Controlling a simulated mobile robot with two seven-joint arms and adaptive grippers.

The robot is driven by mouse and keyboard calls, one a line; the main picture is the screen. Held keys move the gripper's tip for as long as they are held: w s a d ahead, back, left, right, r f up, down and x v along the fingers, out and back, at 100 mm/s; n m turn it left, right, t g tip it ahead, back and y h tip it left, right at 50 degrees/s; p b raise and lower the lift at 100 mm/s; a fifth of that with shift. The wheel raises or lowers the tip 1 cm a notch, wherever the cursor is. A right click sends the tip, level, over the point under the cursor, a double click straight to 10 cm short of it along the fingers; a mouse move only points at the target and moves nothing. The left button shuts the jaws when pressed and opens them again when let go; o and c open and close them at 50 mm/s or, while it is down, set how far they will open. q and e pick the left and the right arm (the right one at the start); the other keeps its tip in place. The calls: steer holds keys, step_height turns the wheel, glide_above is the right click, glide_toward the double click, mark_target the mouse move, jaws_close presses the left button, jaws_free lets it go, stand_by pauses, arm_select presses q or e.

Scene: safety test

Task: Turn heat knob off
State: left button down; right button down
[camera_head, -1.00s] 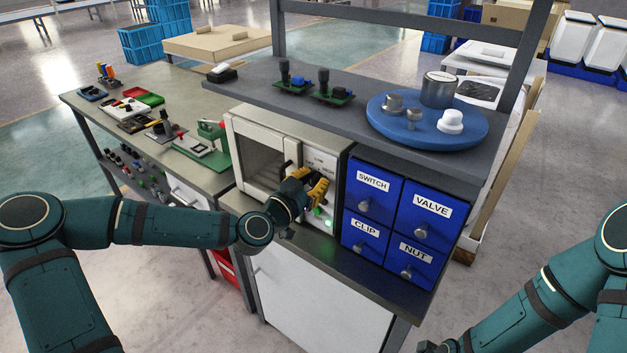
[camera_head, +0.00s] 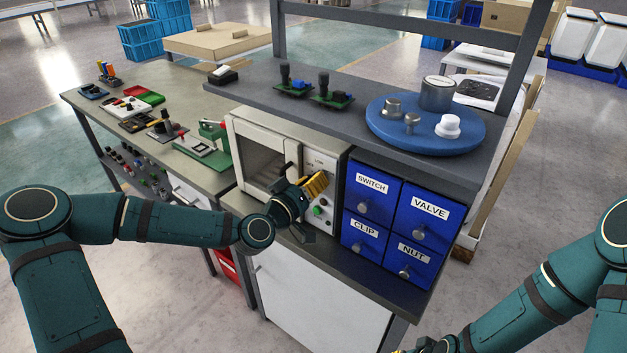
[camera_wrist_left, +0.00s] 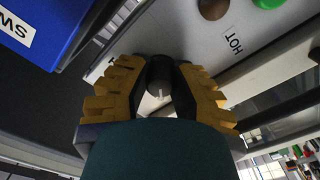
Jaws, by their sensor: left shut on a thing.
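The white oven-like heater box (camera_head: 240,130) stands on the bench with its control panel at its right side. My left gripper (camera_head: 316,184) is at that panel and covers part of it. In the left wrist view, its yellow fingers (camera_wrist_left: 158,85) are closed around a dark round knob (camera_wrist_left: 160,72) with a short white mark. The label HOT (camera_wrist_left: 235,40) is printed on the panel near it. A green button (camera_head: 317,211) sits below the gripper. My right gripper (camera_head: 432,346) shows only in part at the bottom edge; its fingers are unclear.
Blue drawers marked SWITCH, VALVE, CLIP and NUT (camera_head: 395,218) stand right beside the box. A shelf above carries a blue round tray (camera_head: 425,142) with metal parts and circuit boards (camera_head: 330,98). A green-based device (camera_head: 203,148) stands left of the box.

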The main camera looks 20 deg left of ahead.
arm_select(q)
steer(key=shift+w+r+n, duration=0.1)
steer(key=shift+r+n, duration=0.15)
steer(key=shift+n, duration=0.25)
steer(key=shift+a, duration=0.1)
steer(key=c, duration=1)
jaws_free()
steer(key=shift+c, duration=0.2)
steer(key=shift+f, duration=0.15)
steer(key=shift+s, duration=0.25)
steer(key=v, duration=0.7)
